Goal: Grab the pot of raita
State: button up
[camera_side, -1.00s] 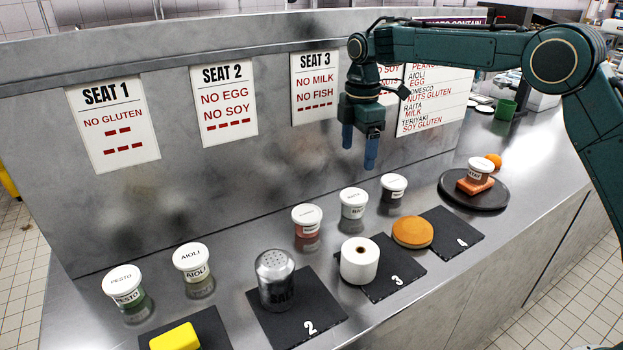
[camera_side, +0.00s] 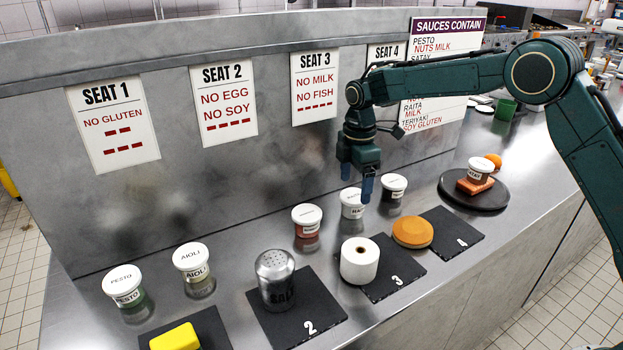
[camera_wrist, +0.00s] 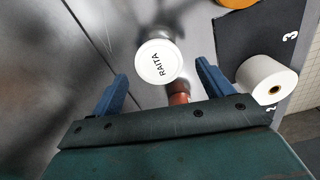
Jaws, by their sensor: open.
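The pot of raita (camera_side: 352,204) is a small tub with a white lid, standing upright on the steel counter in the row behind the slates. In the wrist view its lid (camera_wrist: 158,62) reads RAITA and lies ahead of and between the two blue fingers. My gripper (camera_side: 357,186) is open and empty, pointing down right above the pot. In the side view its fingers partly overlap the pot's outline. Whether a finger touches the pot I cannot tell.
A reddish pot (camera_side: 307,220) stands left of the raita and a dark pot (camera_side: 393,187) right of it. A white roll (camera_side: 359,261) on slate 3 and an orange-brown bun (camera_side: 412,232) stand in front. The backsplash wall (camera_side: 270,160) rises behind.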

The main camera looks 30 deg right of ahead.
aim_at(354, 195)
jog(key=shift+f, duration=2.6)
jog(key=c, duration=0.9)
